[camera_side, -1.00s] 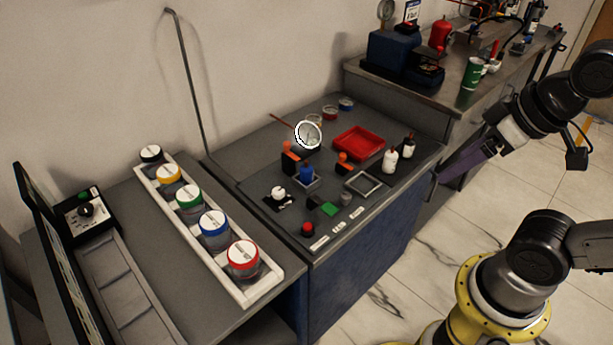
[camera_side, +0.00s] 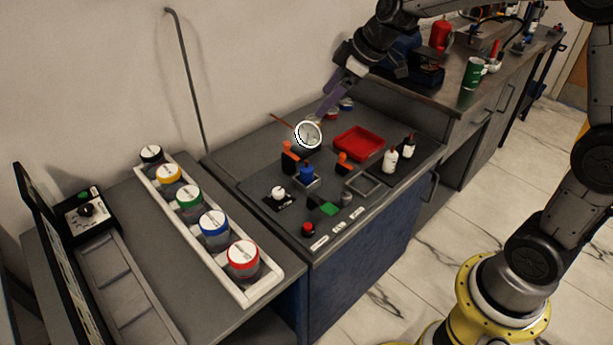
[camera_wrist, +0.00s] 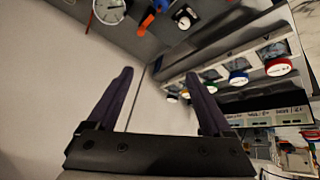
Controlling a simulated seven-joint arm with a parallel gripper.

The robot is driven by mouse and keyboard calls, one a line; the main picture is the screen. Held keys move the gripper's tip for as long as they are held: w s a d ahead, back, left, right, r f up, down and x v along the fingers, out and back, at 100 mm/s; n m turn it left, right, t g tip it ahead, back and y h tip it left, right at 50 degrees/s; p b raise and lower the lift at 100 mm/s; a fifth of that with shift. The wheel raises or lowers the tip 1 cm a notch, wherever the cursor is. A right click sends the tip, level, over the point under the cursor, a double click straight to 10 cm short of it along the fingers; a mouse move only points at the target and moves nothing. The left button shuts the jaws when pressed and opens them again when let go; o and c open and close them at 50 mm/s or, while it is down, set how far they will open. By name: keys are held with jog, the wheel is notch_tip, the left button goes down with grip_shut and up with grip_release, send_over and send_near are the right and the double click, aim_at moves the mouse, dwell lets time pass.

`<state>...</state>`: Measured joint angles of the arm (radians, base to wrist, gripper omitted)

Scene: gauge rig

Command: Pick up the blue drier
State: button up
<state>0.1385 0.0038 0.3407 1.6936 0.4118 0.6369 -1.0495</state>
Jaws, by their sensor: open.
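Several things are blue, and I cannot tell for sure which is the drier. A blue-lidded clear jar (camera_side: 213,226) stands upright in the white rack, between the green-lidded and red-lidded jars; it also shows at the right of the wrist view (camera_wrist: 238,79). A small blue piece (camera_side: 307,172) stands on the middle bench in front of the round gauge (camera_side: 309,135). A small blue-topped cup (camera_side: 346,104) sits at the back of that bench. My gripper (camera_side: 324,112) is above the back of the bench, near the gauge. In the wrist view my gripper (camera_wrist: 158,74) has its purple fingers apart and empty.
The white rack (camera_side: 262,289) holds several coloured-lid jars. The middle bench carries a red tray (camera_side: 359,143), orange-topped parts, a white bottle (camera_side: 390,160) and a dark bottle (camera_side: 408,145). A tall thin post (camera_side: 187,80) stands by the wall behind the benches.

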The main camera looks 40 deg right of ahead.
jog(key=w+d+f+g, duration=0.1)
jog(key=w+d+f, duration=0.15)
jog(key=f, duration=0.55)
jog(key=m+g, duration=0.1)
send_near(308, 164)
jog(key=x, duration=0.5)
jog(key=shift+w+d+f, duration=0.1)
jog(key=shift+d+f, duration=0.05)
jog(key=shift+f, duration=0.2)
jog(key=shift+x, duration=2.9)
jog(key=shift+c, duration=0.2)
jog(key=shift+r, duration=0.1)
grip_shut()
